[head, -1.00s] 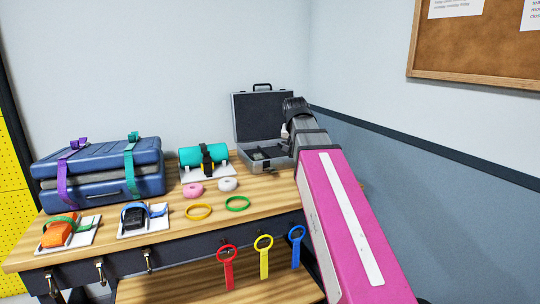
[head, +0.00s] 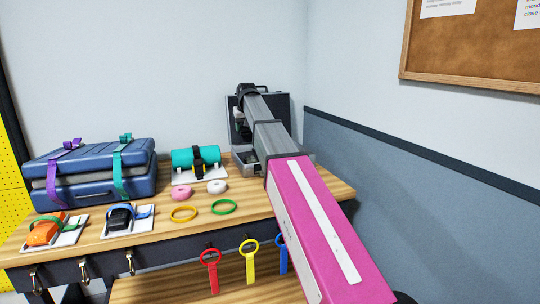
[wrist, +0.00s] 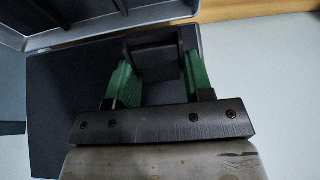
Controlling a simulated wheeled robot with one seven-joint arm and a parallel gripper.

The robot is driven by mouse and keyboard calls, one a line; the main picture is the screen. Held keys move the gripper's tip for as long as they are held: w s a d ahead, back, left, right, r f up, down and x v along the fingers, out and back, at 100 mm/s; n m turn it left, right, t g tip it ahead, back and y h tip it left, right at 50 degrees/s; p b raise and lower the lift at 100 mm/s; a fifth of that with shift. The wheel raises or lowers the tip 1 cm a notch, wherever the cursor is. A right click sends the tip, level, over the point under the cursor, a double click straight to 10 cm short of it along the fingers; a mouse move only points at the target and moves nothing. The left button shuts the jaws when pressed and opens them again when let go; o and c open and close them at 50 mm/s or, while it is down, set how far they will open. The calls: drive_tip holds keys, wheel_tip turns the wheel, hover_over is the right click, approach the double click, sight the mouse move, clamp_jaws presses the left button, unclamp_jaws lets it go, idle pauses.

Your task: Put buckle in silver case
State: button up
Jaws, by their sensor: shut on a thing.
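The silver case (head: 245,168) stands open at the back right of the bench, its dark-lined lid upright. My arm covers much of it in the head view. In the wrist view its silver rim (wrist: 110,36) and dark inside show beyond and beside my fingers. My gripper (wrist: 157,70) has green fingers shut on the buckle (wrist: 152,47), a dark squarish frame. In the head view my gripper (head: 240,120) is in front of the lid, above the case base. The buckle cannot be made out there. The buckle appears apart from the case, but the gap is hard to judge.
Left of the case is a teal roll (head: 195,157) on a white stand. A strapped blue suitcase (head: 90,180) is at the left. Pink and white tape rolls, yellow and green rings lie in front. Colored loops hang from the front edge. A wall is close on the right.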

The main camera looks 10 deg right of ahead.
drive_tip(key=d+f, duration=0.2)
drive_tip(key=d, duration=0.1)
drive_tip(key=d+f, duration=0.2)
drive_tip(key=d, duration=0.2)
drive_tip(key=d+f, duration=0.2)
drive_tip(key=d, duration=0.1)
drive_tip(key=shift+d+f, duration=0.25)
drive_tip(key=shift+d, duration=0.15)
drive_tip(key=shift+d+f, duration=0.1)
drive_tip(key=shift+f, duration=1.95)
drive_tip(key=shift+f, duration=0.1)
drive_tip(key=o, duration=1)
drive_tip(key=shift+o, duration=0.2)
drive_tip(key=v, duration=1.2)
